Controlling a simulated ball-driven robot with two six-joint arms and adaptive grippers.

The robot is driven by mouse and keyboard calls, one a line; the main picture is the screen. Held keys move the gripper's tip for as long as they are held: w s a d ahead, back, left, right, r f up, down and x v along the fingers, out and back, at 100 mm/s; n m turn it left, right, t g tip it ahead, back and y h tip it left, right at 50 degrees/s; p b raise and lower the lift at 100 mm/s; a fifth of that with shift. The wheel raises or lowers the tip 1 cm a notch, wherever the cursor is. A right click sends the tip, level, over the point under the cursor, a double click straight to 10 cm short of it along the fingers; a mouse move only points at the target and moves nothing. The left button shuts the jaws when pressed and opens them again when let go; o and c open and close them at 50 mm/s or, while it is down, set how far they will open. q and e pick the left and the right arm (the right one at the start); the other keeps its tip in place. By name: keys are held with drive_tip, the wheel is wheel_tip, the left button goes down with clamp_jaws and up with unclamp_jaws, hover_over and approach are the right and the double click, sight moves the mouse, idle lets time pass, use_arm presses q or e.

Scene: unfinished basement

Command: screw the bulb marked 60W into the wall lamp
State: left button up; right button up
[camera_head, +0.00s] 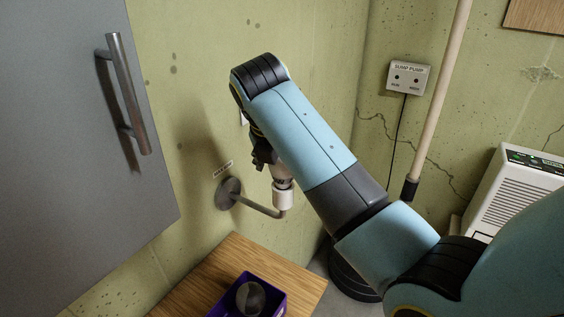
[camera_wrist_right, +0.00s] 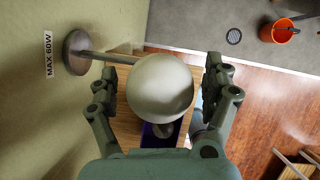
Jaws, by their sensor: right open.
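The wall lamp has a round metal plate (camera_head: 229,193) on the wall and a bent arm ending in an upright white socket (camera_head: 283,197). A pale globe bulb (camera_wrist_right: 162,88) stands at the socket, its upper part mostly hidden by my right arm in the head view. I cannot tell how deep its base sits, and no wattage mark shows on it. My right gripper (camera_head: 262,152) is above the lamp, pointing down. In the wrist view its open fingers are on both sides of the bulb, with gaps visible. My left gripper is out of view.
A purple box (camera_head: 275,303) with a dark grey globe bulb (camera_head: 250,298) is on the wooden top (camera_head: 222,262) below. A MAX 60W label (camera_wrist_right: 49,55) is beside the wall plate. A grey cabinet door (camera_head: 70,150) stands close at left. A pole (camera_head: 435,100) leans at right.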

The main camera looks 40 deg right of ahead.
drive_tip(key=shift+s, duration=0.1)
drive_tip(key=shift+c, duration=0.5)
drive_tip(key=c, duration=1.2)
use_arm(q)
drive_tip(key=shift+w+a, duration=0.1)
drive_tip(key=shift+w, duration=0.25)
use_arm(e)
drive_tip(key=m+g, duration=0.1)
drive_tip(key=m, duration=0.2)
drive_tip(key=shift+m+h, duration=0.3)
drive_tip(key=shift+m+g, duration=0.3)
drive_tip(key=shift+m, duration=0.1)
drive_tip(key=m+g, duration=0.2)
drive_tip(key=m, duration=0.3)
drive_tip(key=shift+m, duration=0.3)
drive_tip(key=o, duration=1.3)
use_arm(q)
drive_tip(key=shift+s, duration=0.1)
